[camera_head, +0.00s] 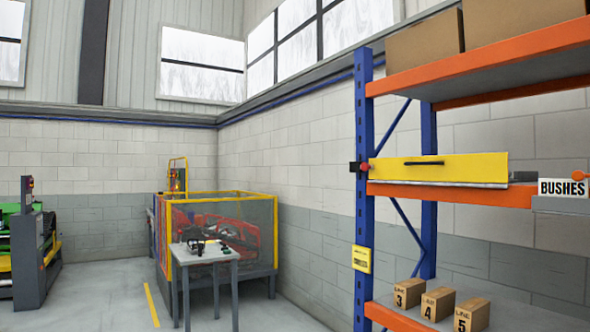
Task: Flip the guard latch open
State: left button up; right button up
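A yellow guard panel (440,168) with a black bar handle (424,162) stands across the middle shelf of the rack on the right. A small black block with a red round part (364,167) sits on the blue post at the panel's left end. It looks like the guard latch, but it is too small to tell its position. An orange knob (580,175) shows near the BUSHES sign at the right edge. Neither of my grippers is in view.
The rack's orange lower beam (397,318) and blue post (362,210) edge the space. Numbered boxes (438,303) stand on the lower shelf. A grey table (204,254) stands before a yellow-framed mesh cell (268,235). Floor (110,300) at left is partly clear.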

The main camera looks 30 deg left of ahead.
aim_at(364, 166)
jog(key=j+u, duration=0.1)
jog(key=u, duration=0.6)
jog(key=i+j+z, duration=0.3)
jog(key=i+j, duration=0.5)
jog(key=i, duration=0.15)
